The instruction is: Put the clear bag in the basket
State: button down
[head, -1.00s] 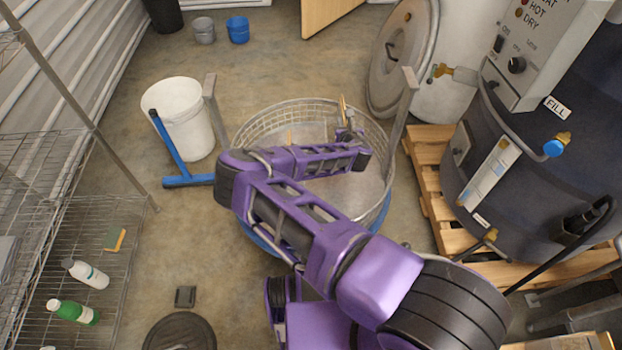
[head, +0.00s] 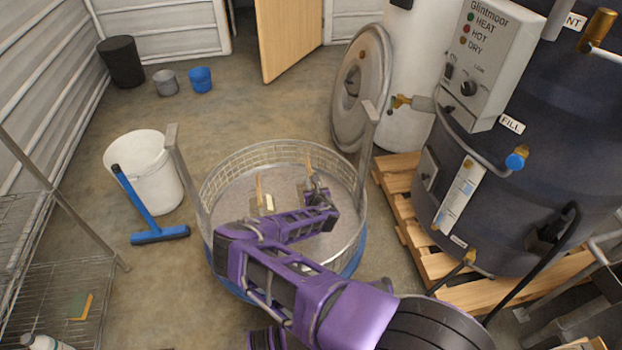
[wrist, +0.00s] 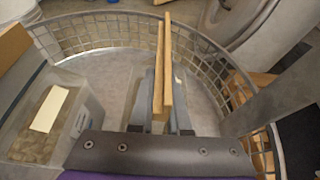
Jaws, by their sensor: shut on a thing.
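My gripper (wrist: 160,115) is inside the wire basket (wrist: 75,38) and shut on a thin upright thing with a tan top strip (wrist: 164,55), seen edge-on. I take it for the clear bag, but its faces are hidden. In the head view its tan strip (head: 309,168) rises by my gripper (head: 318,193), right of the basket's middle. The round basket (head: 222,170) has mesh walls and a pale floor. I cannot tell whether the held thing touches that floor.
Another bag (wrist: 45,110) with a white label and brown contents stands left of my gripper in the basket. Two upright posts (head: 186,180) flank the basket. A white bucket (head: 145,170) and blue squeegee (head: 160,236) are left; a dark tank (head: 520,200) on a pallet is right.

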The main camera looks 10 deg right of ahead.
jog(key=shift+w+f, duration=0.1)
jog(key=shift+f, duration=0.2)
jog(key=c, duration=0.9)
grip_release()
jog(key=shift+f, duration=0.15)
jog(key=p+v, duration=0.2)
jog(key=v, duration=1)
